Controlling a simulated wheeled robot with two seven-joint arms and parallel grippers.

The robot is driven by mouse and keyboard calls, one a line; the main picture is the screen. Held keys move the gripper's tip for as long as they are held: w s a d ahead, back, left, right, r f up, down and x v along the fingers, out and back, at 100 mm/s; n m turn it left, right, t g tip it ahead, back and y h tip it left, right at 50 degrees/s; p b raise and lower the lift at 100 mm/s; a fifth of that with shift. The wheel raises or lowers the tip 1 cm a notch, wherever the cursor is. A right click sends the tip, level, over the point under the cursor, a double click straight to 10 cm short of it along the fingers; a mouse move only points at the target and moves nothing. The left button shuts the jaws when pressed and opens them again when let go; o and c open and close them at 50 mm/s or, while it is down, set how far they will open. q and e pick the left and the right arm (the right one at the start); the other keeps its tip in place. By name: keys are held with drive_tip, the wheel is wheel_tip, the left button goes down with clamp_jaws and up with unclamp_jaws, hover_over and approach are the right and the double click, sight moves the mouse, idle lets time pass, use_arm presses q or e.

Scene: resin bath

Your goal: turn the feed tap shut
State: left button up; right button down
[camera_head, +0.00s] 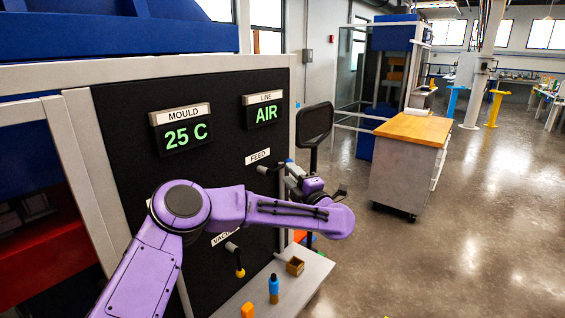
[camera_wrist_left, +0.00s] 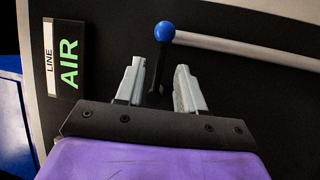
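The feed tap shows in the left wrist view as a blue ball knob (camera_wrist_left: 164,31) on a dark lever, which runs down between my finger pads. In the head view the tap is mostly hidden by my left gripper, below the FEED label (camera_head: 258,156) on the black panel (camera_head: 120,105). My left gripper (camera_wrist_left: 160,66) is open, one finger on each side of the lever, with gaps visible. The knob lies beyond the fingertips. In the head view my left gripper (camera_head: 290,170) is small and partly hidden. My right gripper is not in view.
The LINE display (camera_head: 265,113) reads AIR and the MOULD display (camera_head: 182,130) reads 25 C. A yellow-knobbed lever (camera_head: 240,272) is below, by the vacuum label. A shelf holds a blue-topped bottle (camera_head: 274,289) and a small box (camera_head: 295,266). A pale pipe (camera_wrist_left: 240,48) runs beside the knob.

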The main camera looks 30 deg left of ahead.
sight(282, 166)
use_arm(q)
drive_tip(key=p+x, duration=0.1)
drive_tip(key=x, duration=0.4)
drive_tip(key=shift+s+a+r, duration=0.1)
drive_tip(key=shift+a, duration=0.05)
drive_tip(key=shift+w+a, duration=0.2)
drive_tip(key=shift+w, duration=0.05)
clamp_jaws()
